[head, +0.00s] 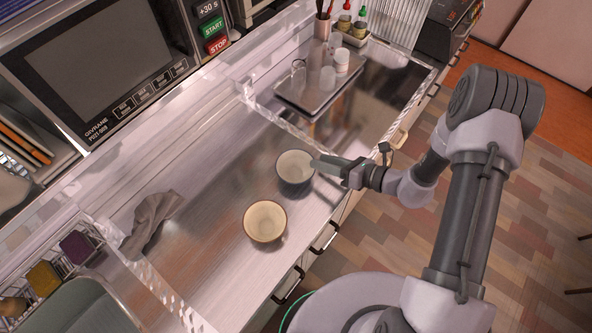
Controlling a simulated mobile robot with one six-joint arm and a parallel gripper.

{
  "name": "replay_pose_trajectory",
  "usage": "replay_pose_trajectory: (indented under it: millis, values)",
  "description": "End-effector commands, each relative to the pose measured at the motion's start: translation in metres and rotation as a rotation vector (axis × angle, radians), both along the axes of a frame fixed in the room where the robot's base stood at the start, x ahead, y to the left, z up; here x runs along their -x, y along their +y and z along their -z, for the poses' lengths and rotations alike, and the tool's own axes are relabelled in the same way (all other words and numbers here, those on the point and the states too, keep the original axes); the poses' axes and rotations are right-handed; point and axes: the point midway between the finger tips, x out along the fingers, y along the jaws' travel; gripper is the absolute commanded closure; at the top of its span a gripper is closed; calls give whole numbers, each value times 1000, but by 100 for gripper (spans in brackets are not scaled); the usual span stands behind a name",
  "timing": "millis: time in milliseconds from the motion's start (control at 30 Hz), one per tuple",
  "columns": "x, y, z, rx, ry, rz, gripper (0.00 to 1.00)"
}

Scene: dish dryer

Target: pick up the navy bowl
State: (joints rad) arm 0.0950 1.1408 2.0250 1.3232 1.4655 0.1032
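The navy bowl (295,181) stands upright on the metal counter. Its inside is pale and its outer wall dark blue-grey. My gripper (318,164) reaches in from the right, with its fingertips at the bowl's right rim. The fingers overlap in this view, so I cannot tell whether they are open or shut on the rim. A second bowl (265,222), cream inside, stands just in front and to the left of the navy bowl.
A grey cloth (152,220) lies on the counter to the left. A tray (318,92) with cups stands behind the bowls, to the right. A microwave (95,60) is at the back left. Clear counter lies between cloth and bowls.

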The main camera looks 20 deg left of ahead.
Motion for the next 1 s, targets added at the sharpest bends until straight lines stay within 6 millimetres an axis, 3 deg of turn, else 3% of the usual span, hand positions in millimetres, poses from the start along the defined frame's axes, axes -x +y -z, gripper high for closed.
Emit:
replay_pose_trajectory:
  millis: [300, 533, 733, 1000]
  values:
    - [-16, 46, 19, 0, 0, -2, 63]
    - [-18, 49, 18, -1, 0, -1, 63]
    - [-17, 49, 18, 0, -1, -1, 100]
    - [-17, 49, 18, 0, -1, -1, 100]
